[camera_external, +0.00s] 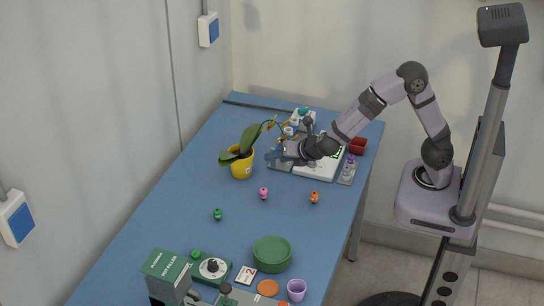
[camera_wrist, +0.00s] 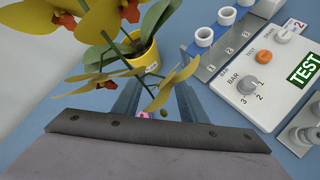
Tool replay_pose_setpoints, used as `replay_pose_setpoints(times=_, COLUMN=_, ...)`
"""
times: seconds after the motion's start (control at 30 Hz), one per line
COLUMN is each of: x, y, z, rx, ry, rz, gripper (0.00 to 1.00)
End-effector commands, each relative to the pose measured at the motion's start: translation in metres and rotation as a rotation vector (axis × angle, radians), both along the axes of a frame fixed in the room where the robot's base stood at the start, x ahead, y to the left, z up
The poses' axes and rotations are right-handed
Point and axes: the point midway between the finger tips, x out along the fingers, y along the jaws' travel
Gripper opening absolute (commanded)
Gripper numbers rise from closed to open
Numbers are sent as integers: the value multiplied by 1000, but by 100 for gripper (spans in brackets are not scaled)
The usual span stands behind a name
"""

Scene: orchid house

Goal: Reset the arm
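My gripper (camera_external: 278,154) is over the blue table, beside the orchid, with the arm reaching in from the right. In the wrist view its two fingers (camera_wrist: 157,105) stand apart with nothing held between them. A yellow orchid flower (camera_wrist: 172,86) hangs in front of the fingers; whether it touches them I cannot tell. The orchid stands in a yellow pot (camera_external: 242,168) just left of my gripper; the pot also shows in the wrist view (camera_wrist: 146,58).
A white test panel (camera_external: 318,163) with knobs lies under and behind my forearm. A red cup (camera_external: 357,146) is beyond it. Small pink (camera_external: 263,193), orange (camera_external: 314,198) and green (camera_external: 217,214) pieces stand on the table. A green bowl (camera_external: 272,254) and purple cup (camera_external: 297,290) are nearer.

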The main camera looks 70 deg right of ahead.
Motion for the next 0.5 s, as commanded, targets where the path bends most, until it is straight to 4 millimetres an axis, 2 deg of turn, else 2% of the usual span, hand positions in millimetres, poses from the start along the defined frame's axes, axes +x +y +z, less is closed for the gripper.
replay_pose_setpoints(times=0.03, x=-17, y=-26, z=27, rx=73, ry=15, rz=-128, gripper=38)
replay_pose_setpoints(times=0.1, x=-43, y=-55, z=39, rx=182, ry=36, rz=-312, gripper=38)
replay_pose_setpoints(times=0.2, x=-85, y=-86, z=56, rx=332, ry=56, rz=-577, gripper=38)
replay_pose_setpoints(times=0.33, x=-141, y=-110, z=78, rx=524, ry=70, rz=-926, gripper=38)
replay_pose_setpoints(times=0.5, x=-207, y=-114, z=109, rx=761, ry=68, rz=-1369, gripper=38)
